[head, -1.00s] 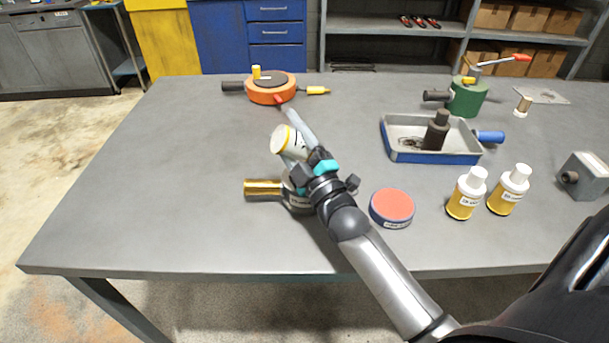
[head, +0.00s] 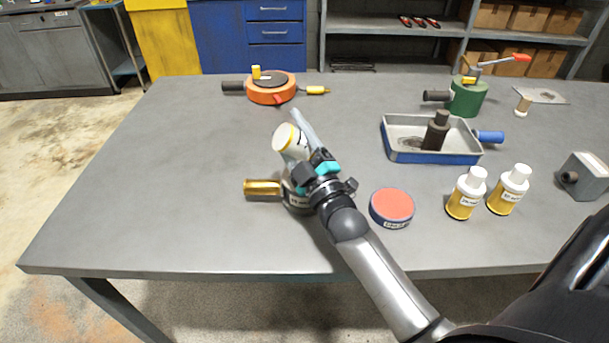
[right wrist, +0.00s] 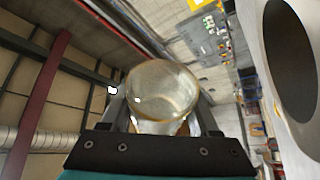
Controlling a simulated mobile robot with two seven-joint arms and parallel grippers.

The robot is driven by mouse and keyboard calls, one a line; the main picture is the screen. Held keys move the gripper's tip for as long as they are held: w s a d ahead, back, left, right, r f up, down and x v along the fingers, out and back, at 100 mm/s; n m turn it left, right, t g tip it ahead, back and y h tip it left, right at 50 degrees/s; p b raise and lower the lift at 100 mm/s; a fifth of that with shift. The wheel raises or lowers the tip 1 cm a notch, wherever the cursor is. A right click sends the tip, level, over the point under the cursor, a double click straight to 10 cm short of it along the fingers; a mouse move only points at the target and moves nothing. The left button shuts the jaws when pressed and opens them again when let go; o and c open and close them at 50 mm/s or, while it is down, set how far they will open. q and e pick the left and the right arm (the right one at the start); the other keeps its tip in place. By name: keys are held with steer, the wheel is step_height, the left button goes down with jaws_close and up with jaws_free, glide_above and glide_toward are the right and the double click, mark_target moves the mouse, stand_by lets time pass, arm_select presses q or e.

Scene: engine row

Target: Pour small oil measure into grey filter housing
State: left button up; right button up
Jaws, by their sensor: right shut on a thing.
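My right gripper (head: 308,150) is shut on the small oil measure (head: 287,139), a pale cup with a yellow ring at its end. The measure is tilted, above the table. In the right wrist view it is a clear round vessel (right wrist: 160,88) between the fingers, with some amber at its lower edge. The grey filter housing (head: 297,202), with a brass cylinder (head: 263,187) at its left, stands below and is partly hidden by my gripper. In the right wrist view a grey wall with a dark round opening (right wrist: 291,60), apparently the housing, is beside the measure. My left gripper is out of view.
A red-topped round tin (head: 392,206) and two yellow bottles with white caps (head: 466,193) stand to the right. Orange (head: 270,90) and green (head: 467,98) housings stand farther back. The table's left side is clear.

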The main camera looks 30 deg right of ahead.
steer(key=shift+d+m, duration=0.15)
steer(key=shift+m, duration=0.35)
stand_by(0.9)
